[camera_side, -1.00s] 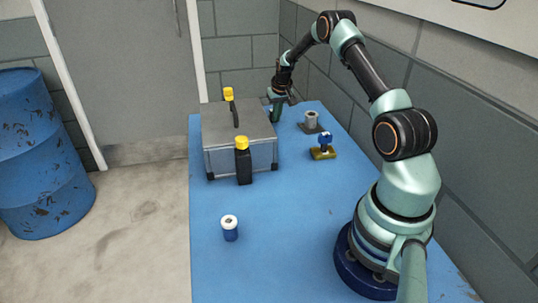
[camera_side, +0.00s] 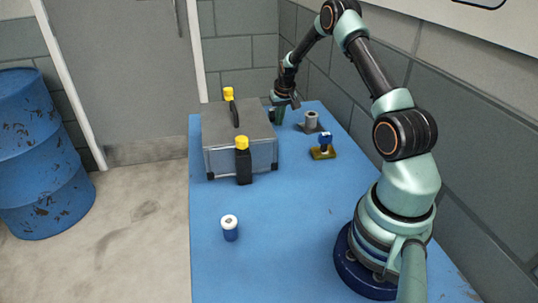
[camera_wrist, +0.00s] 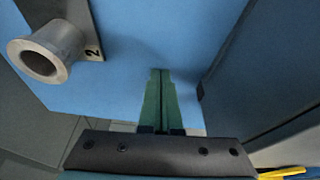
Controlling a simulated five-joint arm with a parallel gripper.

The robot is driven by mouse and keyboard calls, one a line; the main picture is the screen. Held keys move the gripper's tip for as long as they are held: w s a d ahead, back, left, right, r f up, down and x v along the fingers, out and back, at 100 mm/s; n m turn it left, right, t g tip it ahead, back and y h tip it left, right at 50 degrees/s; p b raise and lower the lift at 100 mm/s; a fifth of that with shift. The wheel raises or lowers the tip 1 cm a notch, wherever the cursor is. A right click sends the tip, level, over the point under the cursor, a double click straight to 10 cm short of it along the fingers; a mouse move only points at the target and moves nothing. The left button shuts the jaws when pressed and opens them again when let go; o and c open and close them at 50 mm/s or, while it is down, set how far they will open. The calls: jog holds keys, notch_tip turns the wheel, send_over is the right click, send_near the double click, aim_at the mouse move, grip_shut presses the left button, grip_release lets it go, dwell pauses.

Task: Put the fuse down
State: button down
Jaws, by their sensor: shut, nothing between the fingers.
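No thing in view is clearly marked as the fuse. A small blue cylinder with a white top (camera_side: 230,228) stands upright on the blue table at the front left and may be it; it is far from my gripper. My gripper (camera_side: 276,118) is at the far end of the table, beside the back right corner of the grey case (camera_side: 216,160). In the wrist view its green fingers (camera_wrist: 160,78) are shut together with nothing between them, pointing at the blue tabletop.
A grey hollow cylinder (camera_side: 311,119) stands on a plate right of my gripper; the wrist view shows a "2" on the plate. The table's front middle is clear.

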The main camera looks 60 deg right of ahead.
jog(key=v, duration=1)
jog(key=s+a+r+n+t, duration=0.1)
jog(key=a+r+n, duration=0.1)
jog(key=a+r, duration=0.55)
jog(key=s+a+r+n, duration=0.1)
jog(key=a+r, duration=0.3)
jog(key=a, duration=0.6)
jog(key=s+a+r+n+t+y, duration=0.1)
jog(key=s+a+n, duration=0.1)
jog(key=s+a, duration=0.3)
jog(key=s+a+r+n+t+y, duration=0.1)
jog(key=s+a+r+n, duration=0.1)
jog(key=s+a, duration=0.4)
jog(key=a, duration=0.5)
jog(key=shift+s+a+n, duration=0.15)
jog(key=shift+s+n, duration=0.1)
jog(key=shift+n, duration=0.15)
